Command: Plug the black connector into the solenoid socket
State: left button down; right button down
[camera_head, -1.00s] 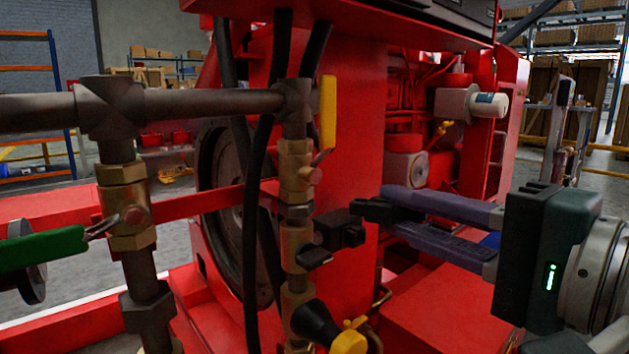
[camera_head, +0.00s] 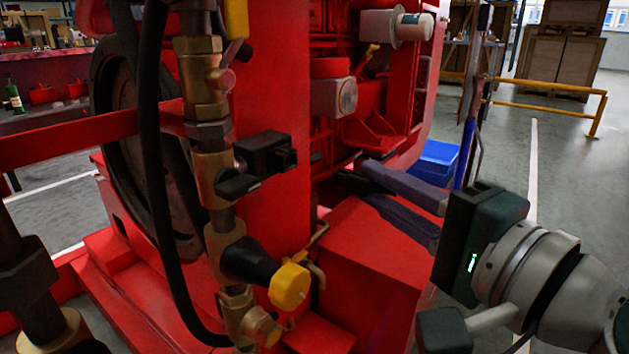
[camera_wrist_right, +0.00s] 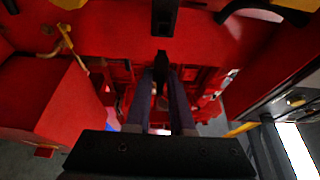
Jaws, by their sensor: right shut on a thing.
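The solenoid (camera_head: 268,153) is a black block with its socket on the right side of the vertical brass pipe; a flat black part (camera_head: 237,187) juts out just below it. My right gripper (camera_head: 350,180) comes in from the right, shut on the small black connector. In the right wrist view the connector (camera_wrist_right: 161,66) sits between the fingertips (camera_wrist_right: 161,82). The black solenoid (camera_wrist_right: 164,17) lies straight beyond it at the top, with a gap between them. In the head view the connector is dark and hard to make out against the engine. My left gripper is not in view.
Below the solenoid, a black fitting with a yellow knob (camera_head: 289,286) sticks out toward me. A black hose (camera_head: 150,200) runs down left of the pipe. The red engine block (camera_head: 370,262) stands behind and below my right gripper. A blue bin (camera_head: 433,163) is on the floor behind.

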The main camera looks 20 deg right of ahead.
aim_at(347, 183)
jog(key=shift+w+a+p, duration=0.15)
jog(key=shift+w+a, duration=0.6)
jog(key=shift+w, duration=0.15)
jog(key=shift+w+a+p, duration=0.15)
jog(key=shift+w+a, duration=0.55)
jog(key=shift+w, duration=0.2)
jog(key=shift+w+a, duration=0.1)
jog(key=shift+w, duration=0.05)
jog(key=shift+w+a, duration=0.25)
jog(key=shift+w, duration=0.15)
dwell(0.4)
jog(key=shift+w+a, duration=0.55)
jog(key=shift+w, duration=0.05)
jog(key=shift+w+a, duration=0.1)
jog(key=shift+a, duration=0.05)
dwell(0.9)
